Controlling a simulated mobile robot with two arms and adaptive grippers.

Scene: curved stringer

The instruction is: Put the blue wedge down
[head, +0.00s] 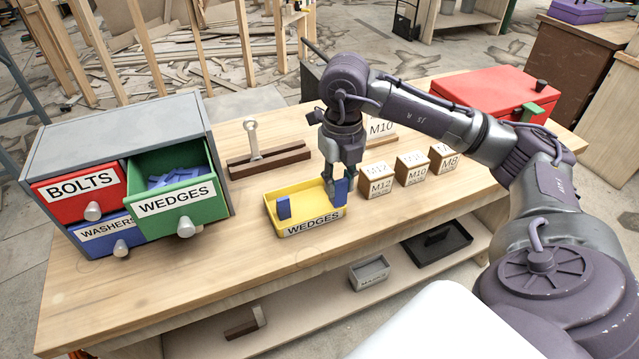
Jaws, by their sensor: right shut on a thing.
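My right gripper (336,190) points down over the right side of the yellow tray labelled WEDGES (295,224). It is shut on a blue wedge (341,192), held upright at the tray's right end. I cannot tell whether this wedge touches the tray floor. Another blue wedge (284,207) stands inside the tray at its left end. The open green drawer labelled WEDGES (207,205) holds several more blue wedges (172,178). My left gripper is not in view.
The grey cabinet (120,135) has a red BOLTS drawer (80,190) and a blue WASHERS drawer (105,232). Small labelled wooden boxes (376,181) stand right of the tray. A brown stringer (268,159) lies behind it. A red toolbox (495,92) sits at the back right.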

